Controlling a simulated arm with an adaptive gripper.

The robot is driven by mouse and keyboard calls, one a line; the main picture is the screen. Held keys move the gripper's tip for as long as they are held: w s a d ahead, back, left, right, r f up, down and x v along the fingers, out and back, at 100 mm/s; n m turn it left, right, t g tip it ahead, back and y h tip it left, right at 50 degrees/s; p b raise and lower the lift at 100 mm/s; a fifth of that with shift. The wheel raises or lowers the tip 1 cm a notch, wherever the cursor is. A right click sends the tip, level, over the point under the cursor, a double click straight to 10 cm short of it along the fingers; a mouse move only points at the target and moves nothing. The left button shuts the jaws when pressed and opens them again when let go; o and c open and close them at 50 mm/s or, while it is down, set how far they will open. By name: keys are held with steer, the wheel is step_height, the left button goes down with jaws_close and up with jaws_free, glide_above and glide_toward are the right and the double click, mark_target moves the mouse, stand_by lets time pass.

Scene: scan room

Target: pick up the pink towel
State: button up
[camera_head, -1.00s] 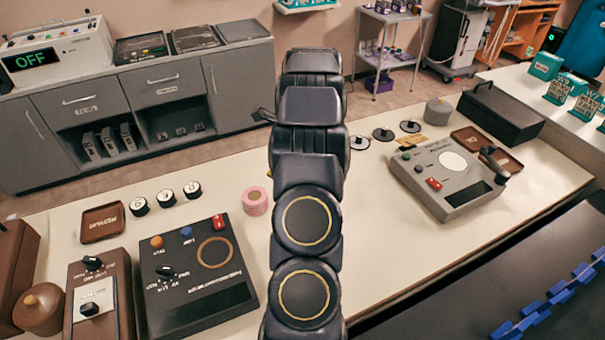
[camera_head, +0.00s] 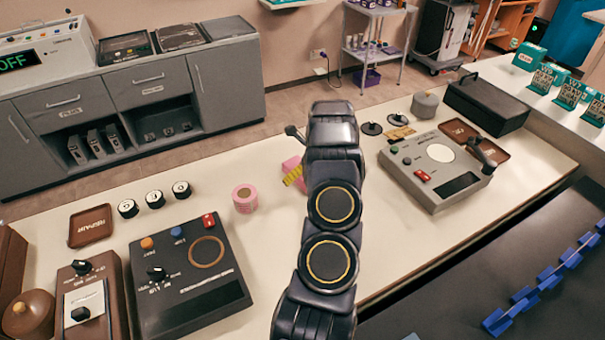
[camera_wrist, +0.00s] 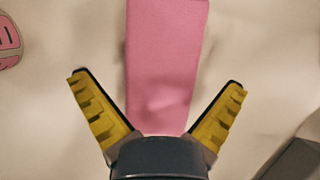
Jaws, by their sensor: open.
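The pink towel (camera_wrist: 166,60) is a flat, folded-looking strip on the pale table. In the wrist view it runs from the top edge down between my fingers to the gripper's palm. In the head view only a bit of the towel (camera_head: 290,165) shows beside my arm; the rest is hidden behind it. My gripper (camera_wrist: 159,82) is open, its two yellow fingers spread on either side of the towel. One yellow finger (camera_head: 293,176) shows in the head view. I cannot tell how high the fingers are above the table.
A pink roll (camera_head: 245,198) stands left of the towel. A black control box (camera_head: 190,280) is at the near left, and a grey device (camera_head: 436,165) is to the right. Bare table (camera_head: 275,235) lies left of my arm.

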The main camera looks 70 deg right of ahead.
steer(key=shift+w+d+f, duration=0.1)
steer(key=shift+c, duration=0.4)
steer(key=c, duration=1.1)
